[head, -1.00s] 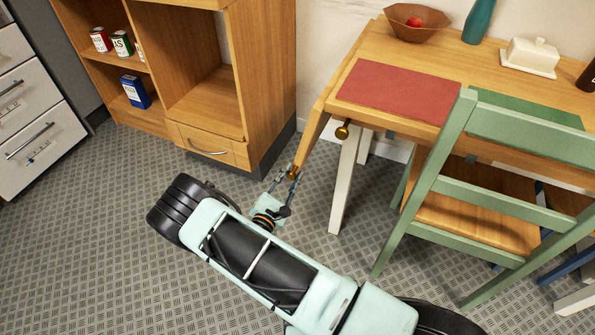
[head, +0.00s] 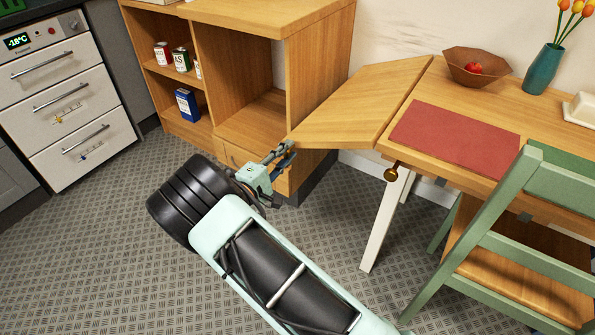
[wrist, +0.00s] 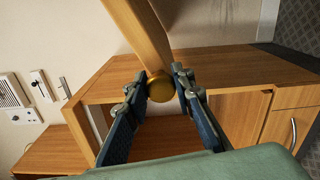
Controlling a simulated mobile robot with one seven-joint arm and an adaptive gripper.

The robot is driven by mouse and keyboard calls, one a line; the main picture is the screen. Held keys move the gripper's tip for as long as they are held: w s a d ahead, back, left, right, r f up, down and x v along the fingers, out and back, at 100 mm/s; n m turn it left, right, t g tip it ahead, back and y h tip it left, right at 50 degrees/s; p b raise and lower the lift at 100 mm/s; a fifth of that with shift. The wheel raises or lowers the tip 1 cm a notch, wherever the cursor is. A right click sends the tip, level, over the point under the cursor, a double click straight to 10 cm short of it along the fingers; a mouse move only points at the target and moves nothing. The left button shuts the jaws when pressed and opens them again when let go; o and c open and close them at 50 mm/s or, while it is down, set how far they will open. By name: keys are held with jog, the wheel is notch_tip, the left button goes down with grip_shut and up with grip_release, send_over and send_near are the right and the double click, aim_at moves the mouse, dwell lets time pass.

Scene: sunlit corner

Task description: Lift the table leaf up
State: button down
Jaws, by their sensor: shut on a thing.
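The wooden table leaf (head: 355,105) stands out from the left end of the table (head: 437,84), raised and close to level; I cannot tell whether it is fully flush. In the wrist view the leaf (wrist: 140,30) shows nearly edge-on above the fingers. A round brass knob (wrist: 160,88) sits at its outer end. My gripper (head: 286,150) is at the leaf's outer left corner, shut on this knob. The wrist view shows the gripper's two fingertips (wrist: 160,82) on either side of the knob. The leaf's underside support is hidden.
A wooden open cabinet (head: 300,50) with cans stands close behind the leaf. A green chair (head: 500,245) stands before the table. A red mat (head: 455,138), a bowl (head: 478,70) and a teal vase (head: 543,68) are on the table. The left floor is clear.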

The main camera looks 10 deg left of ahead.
jog(key=r+m, duration=0.1)
jog(key=r, duration=0.2)
jog(key=a+r+m, duration=0.1)
jog(key=r, duration=0.2)
jog(key=a+r+m, duration=0.1)
jog(key=r+m, duration=0.1)
jog(key=r, duration=0.1)
jog(key=shift+w+r, duration=0.15)
jog(key=shift+w, duration=0.15)
jog(key=shift+d+r+m, duration=0.1)
jog(key=shift+r+m, duration=0.5)
jog(key=shift+r, duration=0.3)
jog(key=shift+r, duration=0.1)
jog(key=c, duration=1.7)
grip_release()
jog(key=shift+o, duration=0.4)
jog(key=shift+d, duration=0.1)
jog(key=v, duration=1.2)
